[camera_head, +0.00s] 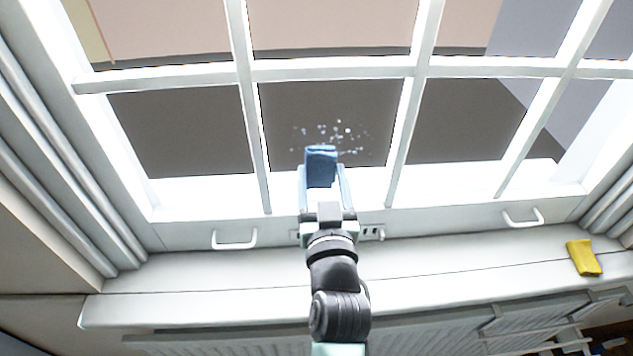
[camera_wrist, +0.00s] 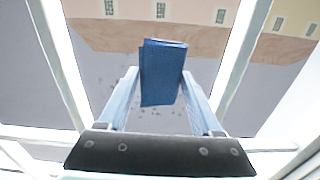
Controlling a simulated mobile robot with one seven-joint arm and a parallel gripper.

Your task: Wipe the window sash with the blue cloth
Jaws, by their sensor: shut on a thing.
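The blue cloth (camera_head: 321,163) is a folded pad between the fingers of my gripper (camera_head: 321,176). In the wrist view the cloth (camera_wrist: 163,73) stands out past the fingertips of my gripper (camera_wrist: 162,88), which is shut on it. The window sash (camera_head: 246,127) is white, with several panes split by bars. A patch of pale specks (camera_head: 340,132) lies on the lower middle pane, just above and around the cloth. Faint specks also show behind the cloth in the wrist view. I cannot tell whether the cloth touches the glass.
A yellow cloth or sponge (camera_head: 584,257) lies at the right end of the white sill (camera_head: 200,277). Two white handles (camera_head: 234,239) (camera_head: 523,218) stick out from the bottom rail. A radiator (camera_head: 420,335) stands below the sill. Curtains (camera_head: 62,165) hang at both sides.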

